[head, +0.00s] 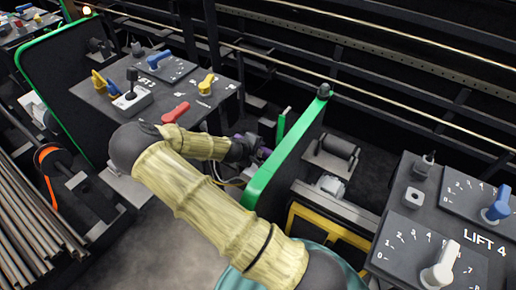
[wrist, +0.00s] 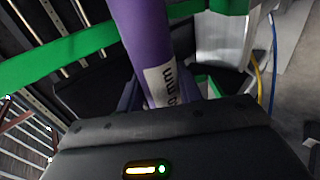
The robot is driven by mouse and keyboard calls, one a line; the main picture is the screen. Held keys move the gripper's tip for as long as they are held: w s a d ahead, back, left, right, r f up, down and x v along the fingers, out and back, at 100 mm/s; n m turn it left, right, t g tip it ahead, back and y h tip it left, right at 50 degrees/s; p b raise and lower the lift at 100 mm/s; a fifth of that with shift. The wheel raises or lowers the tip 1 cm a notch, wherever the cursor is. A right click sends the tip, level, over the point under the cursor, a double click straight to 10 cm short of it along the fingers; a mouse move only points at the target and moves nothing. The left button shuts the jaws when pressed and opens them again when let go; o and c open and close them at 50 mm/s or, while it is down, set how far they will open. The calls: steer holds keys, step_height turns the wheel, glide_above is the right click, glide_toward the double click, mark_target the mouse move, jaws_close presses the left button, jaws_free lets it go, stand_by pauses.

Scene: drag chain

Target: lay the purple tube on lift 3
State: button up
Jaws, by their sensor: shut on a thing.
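My gripper (wrist: 158,92) is shut on the purple tube (wrist: 142,40), which rises between the fingers in the wrist view. A white label with dark print ending in "mm" is on the tube near the fingers. In the head view my gripper (head: 258,150) is low beside the green-edged panel, and only a little purple shows there. My arm hides most of the tube. The control console (head: 225,100) left of my gripper, whose label is partly readable, seems to be lift 3. My arm hides part of that lift.
A green-edged divider panel (head: 290,145) stands just right of my gripper. Beyond it are a dark roller (head: 338,148) and the console marked LIFT 4 (head: 425,245). A red handle (head: 175,111) stands on the left console. Long bars (head: 30,225) lie at the lower left.

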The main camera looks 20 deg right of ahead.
steer(key=shift+f+b, duration=2.3)
steer(key=shift+f, duration=1.35)
steer(key=o, duration=1.2)
steer(key=shift+c, duration=0.2)
steer(key=shift+r, duration=0.1)
steer(key=shift+r, duration=0.1)
steer(key=shift+a+r, duration=0.15)
steer(key=shift+a, duration=0.05)
steer(key=v, duration=1.6)
steer(key=shift+s+a+p, duration=0.3)
steer(key=shift+a+p, duration=0.05)
steer(key=shift+p, duration=0.1)
steer(key=shift+r, duration=0.1)
